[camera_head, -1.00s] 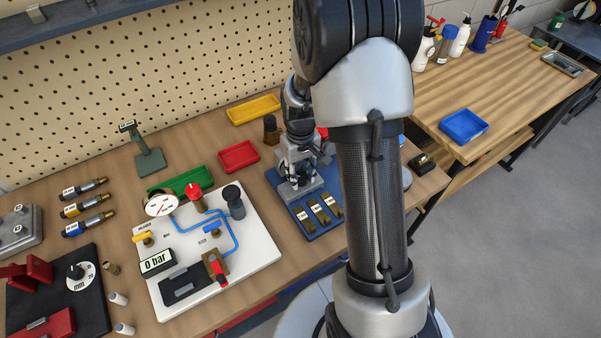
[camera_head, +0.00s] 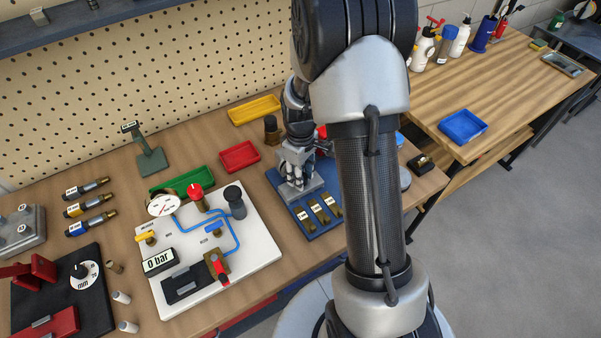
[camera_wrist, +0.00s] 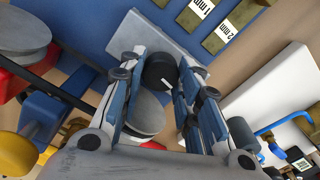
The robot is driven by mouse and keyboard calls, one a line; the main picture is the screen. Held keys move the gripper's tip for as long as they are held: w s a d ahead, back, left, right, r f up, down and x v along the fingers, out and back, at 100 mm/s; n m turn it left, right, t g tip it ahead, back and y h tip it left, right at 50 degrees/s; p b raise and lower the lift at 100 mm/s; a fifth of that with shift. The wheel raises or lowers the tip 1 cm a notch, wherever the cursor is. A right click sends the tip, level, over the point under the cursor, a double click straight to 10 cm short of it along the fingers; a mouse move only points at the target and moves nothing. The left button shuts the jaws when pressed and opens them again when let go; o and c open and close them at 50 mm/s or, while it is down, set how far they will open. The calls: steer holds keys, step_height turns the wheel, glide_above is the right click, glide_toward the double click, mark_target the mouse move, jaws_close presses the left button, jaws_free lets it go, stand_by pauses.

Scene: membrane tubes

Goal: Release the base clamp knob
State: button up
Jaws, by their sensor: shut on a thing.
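A round black knob (camera_wrist: 160,71) with a white line on its face sits between my fingers in the wrist view. It is over a grey metal base (camera_wrist: 160,32) on a blue board. My gripper (camera_wrist: 158,78) is shut on the black knob, with a finger on either side. In the head view my gripper (camera_head: 296,172) is low over the grey base (camera_head: 303,192) on the blue board (camera_head: 322,222). The knob is hidden there by the fingers. A grey disc (camera_wrist: 147,114) shows between the fingers, nearer the wrist camera.
Brass blocks with size labels (camera_head: 320,210) lie on the board in front of the base. A white panel (camera_head: 262,240) with a gauge and blue tubes is to the left. A red tray (camera_head: 239,156) and a dark brass-bodied part (camera_head: 271,130) stand close behind.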

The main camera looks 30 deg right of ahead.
stand_by(0.5)
steer(key=o, duration=1.1)
steer(key=shift+c, duration=0.2)
steer(key=shift+r, duration=0.15)
steer(key=shift+w+r, duration=0.1)
steer(key=shift+r, duration=0.25)
step_height(320, 180, up, 6)
steer(key=shift+f, duration=0.1)
steer(key=shift+r, duration=0.65)
